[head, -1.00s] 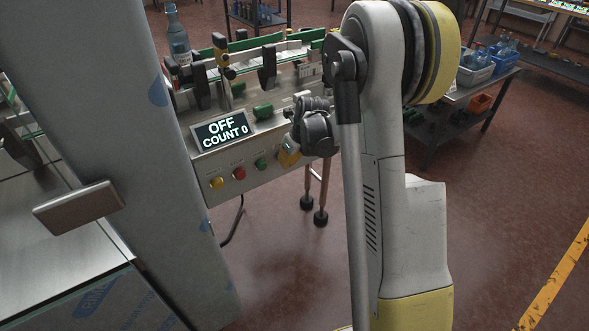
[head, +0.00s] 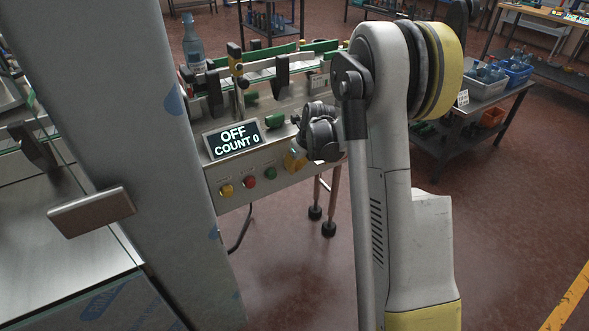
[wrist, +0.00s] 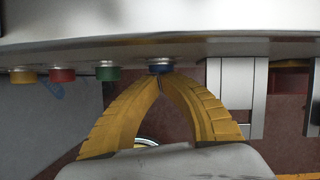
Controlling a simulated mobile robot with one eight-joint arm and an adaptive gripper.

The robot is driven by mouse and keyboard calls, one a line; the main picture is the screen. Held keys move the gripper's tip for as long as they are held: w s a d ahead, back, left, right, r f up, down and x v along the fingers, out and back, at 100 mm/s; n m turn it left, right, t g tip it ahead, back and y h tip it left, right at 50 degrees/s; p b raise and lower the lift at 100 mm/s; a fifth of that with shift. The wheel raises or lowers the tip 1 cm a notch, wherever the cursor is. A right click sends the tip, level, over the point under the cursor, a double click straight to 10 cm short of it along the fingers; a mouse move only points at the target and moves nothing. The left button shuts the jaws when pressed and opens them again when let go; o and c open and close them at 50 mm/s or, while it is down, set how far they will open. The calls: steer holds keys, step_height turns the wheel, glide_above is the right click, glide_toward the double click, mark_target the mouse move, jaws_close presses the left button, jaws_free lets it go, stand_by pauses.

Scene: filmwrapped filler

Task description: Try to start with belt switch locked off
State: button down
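The conveyor's control panel (head: 208,173) has a tilted display (head: 234,140) reading "OFF" and "COUNT 0". Below it sit a yellow button (head: 226,191), a red button (head: 249,182) and a green button (head: 271,173). The wrist view shows the yellow (wrist: 23,76), red (wrist: 62,75) and green (wrist: 108,73) ones, plus a blue round control (wrist: 160,68) to their right. My gripper (wrist: 160,80) has its yellow fingertips together right at the blue control; I cannot tell whether they touch it. In the head view, my gripper (head: 295,160) hides that control. No lock is distinguishable.
A large grey post with a handle (head: 91,211) fills the left side. A dark table with bottle crates (head: 481,88) stands at right. The red floor (head: 510,210) at right is open.

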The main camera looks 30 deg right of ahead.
steer(key=v, duration=1.2)
stand_by(0.4)
steer(key=s+a+r+n+t, duration=0.1)
steer(key=s+a+r+n, duration=0.7)
steer(key=s+a+n, duration=0.55)
steer(key=s+a+n+t, duration=0.1)
steer(key=s+a+n, duration=0.2)
steer(key=n, duration=0.7)
steer(key=s+a+f+n, duration=0.1)
steer(key=s+a+n, duration=0.1)
steer(key=s+n, duration=0.5)
steer(key=n, duration=0.3)
steer(key=shift+s+a+f+t+h, duration=0.35)
steer(key=shift+t+h, duration=0.05)
